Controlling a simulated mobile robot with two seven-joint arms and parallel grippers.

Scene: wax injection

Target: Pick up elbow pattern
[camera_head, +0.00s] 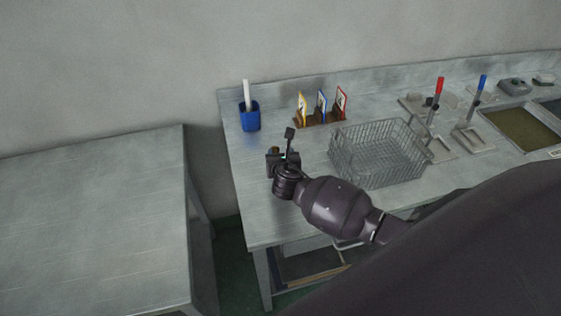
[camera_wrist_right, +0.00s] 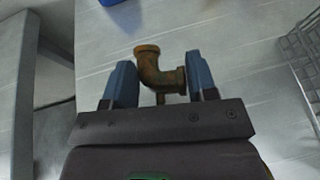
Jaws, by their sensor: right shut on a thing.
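The elbow pattern (camera_wrist_right: 155,72) is a brownish, bent pipe piece with flanged ends. It shows in the right wrist view between the two blue fingertips of my right gripper (camera_wrist_right: 160,85), which is shut on it. In the head view my right gripper (camera_head: 281,158) is over the left part of the grey workbench (camera_head: 262,215), and it mostly hides the elbow pattern; a small brownish bit shows at its far side. I cannot tell whether the pattern touches the bench. My left gripper is not in view.
A wire basket (camera_head: 378,153) stands right of my right gripper. A blue cup (camera_head: 249,117) and a card rack (camera_head: 322,119) stand behind it. Red-handled (camera_head: 436,95) and blue-handled (camera_head: 478,97) tools stand farther right. Another table (camera_head: 95,215) at left is bare, with a gap between.

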